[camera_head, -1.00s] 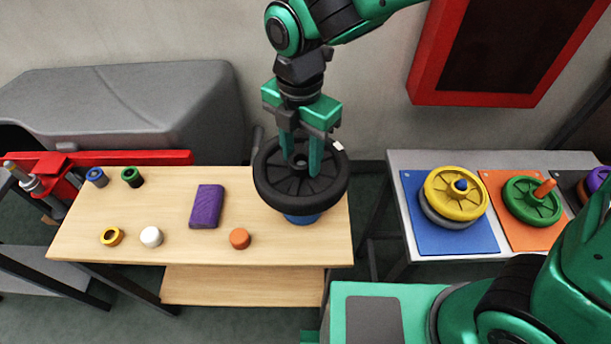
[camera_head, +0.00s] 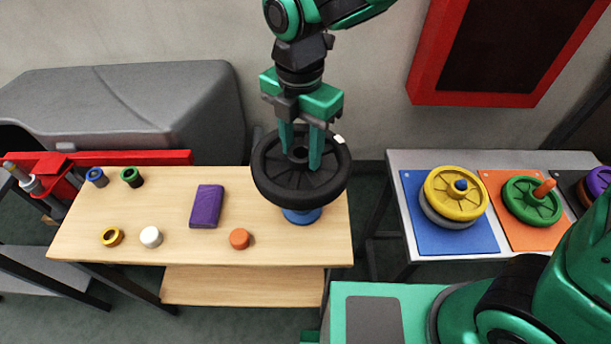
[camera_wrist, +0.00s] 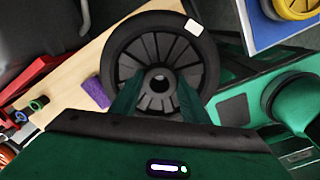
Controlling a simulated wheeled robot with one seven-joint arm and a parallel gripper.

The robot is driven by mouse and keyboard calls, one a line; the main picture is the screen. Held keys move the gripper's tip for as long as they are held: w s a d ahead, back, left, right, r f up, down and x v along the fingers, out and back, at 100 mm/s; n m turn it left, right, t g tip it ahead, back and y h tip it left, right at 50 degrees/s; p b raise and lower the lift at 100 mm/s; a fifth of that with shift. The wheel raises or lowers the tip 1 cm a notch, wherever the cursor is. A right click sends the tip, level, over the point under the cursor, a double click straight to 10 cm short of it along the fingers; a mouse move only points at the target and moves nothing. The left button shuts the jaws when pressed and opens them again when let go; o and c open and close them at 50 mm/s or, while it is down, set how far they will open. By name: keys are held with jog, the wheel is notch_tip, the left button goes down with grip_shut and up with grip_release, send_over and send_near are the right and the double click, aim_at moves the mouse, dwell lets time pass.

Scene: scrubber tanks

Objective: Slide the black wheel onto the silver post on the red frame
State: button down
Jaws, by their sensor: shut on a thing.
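The black wheel (camera_head: 297,183) is held by my gripper (camera_head: 301,158) over the right end of the wooden table. The green fingers are shut on the wheel at its hub; the wheel also shows in the wrist view (camera_wrist: 165,48), with a small white patch on its rim. It is slightly tilted and sits just above a blue round stand (camera_head: 302,216). The silver post (camera_head: 30,184) is at the far left, on the red frame (camera_head: 130,158) behind the table's left edge. The post is far from my gripper.
The wooden table (camera_head: 180,250) holds a purple block (camera_head: 206,206), an orange cap (camera_head: 240,239), a white cap (camera_head: 151,237) and several small rings. To the right, a grey table (camera_head: 430,160) holds yellow and green wheels on coloured mats. A grey tank stands behind.

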jog(key=shift+r, duration=1.4)
jog(key=shift+r, duration=0.1)
jog(key=shift+r, duration=1.05)
